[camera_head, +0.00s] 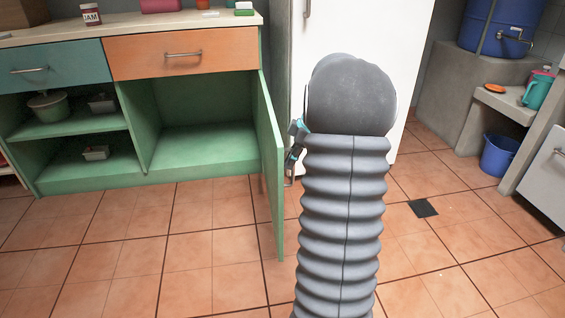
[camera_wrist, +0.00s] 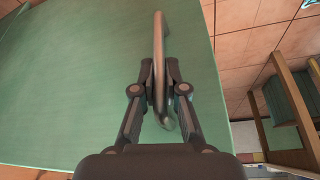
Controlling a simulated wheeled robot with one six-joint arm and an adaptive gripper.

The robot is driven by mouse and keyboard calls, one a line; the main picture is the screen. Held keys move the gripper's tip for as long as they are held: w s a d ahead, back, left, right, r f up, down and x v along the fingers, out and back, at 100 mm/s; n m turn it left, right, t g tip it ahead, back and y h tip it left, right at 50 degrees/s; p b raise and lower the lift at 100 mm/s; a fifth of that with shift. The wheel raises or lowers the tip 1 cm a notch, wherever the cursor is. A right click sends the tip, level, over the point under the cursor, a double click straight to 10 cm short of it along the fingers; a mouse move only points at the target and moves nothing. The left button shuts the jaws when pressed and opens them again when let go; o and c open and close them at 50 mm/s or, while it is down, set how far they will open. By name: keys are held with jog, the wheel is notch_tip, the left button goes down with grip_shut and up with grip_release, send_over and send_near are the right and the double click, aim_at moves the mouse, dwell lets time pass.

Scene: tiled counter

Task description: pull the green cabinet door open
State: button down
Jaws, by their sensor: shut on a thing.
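The green cabinet door (camera_head: 271,165) stands swung wide open, hinged at the right side of the lower cabinet, and I see it nearly edge-on in the head view. In the wrist view the door's green face (camera_wrist: 80,85) fills the left and middle. Its metal bar handle (camera_wrist: 159,50) runs between my fingers. My gripper (camera_wrist: 159,78) is shut on the handle. In the head view my arm hides most of the gripper, and only a small part shows beside the door's right face. The green compartment (camera_head: 205,145) behind the door is open and looks empty.
An orange drawer (camera_head: 183,61) and a teal drawer (camera_head: 50,68) are shut above. Open shelves at left hold a pot (camera_head: 48,106) and small dishes. A white appliance (camera_head: 405,60) stands behind my arm. A blue bucket (camera_head: 499,156) is at right. The tiled floor in front is clear.

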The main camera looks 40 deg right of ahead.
jog(key=shift+s+d+f, duration=0.15)
jog(key=shift+s+d, duration=0.05)
jog(key=shift+s, duration=0.15)
jog(key=c, duration=1.5)
grip_release()
jog(key=shift+s, duration=0.1)
jog(key=shift+r, duration=0.35)
jog(key=v, duration=1.1)
jog(key=shift+d+r, duration=0.15)
jog(key=shift+r, duration=0.05)
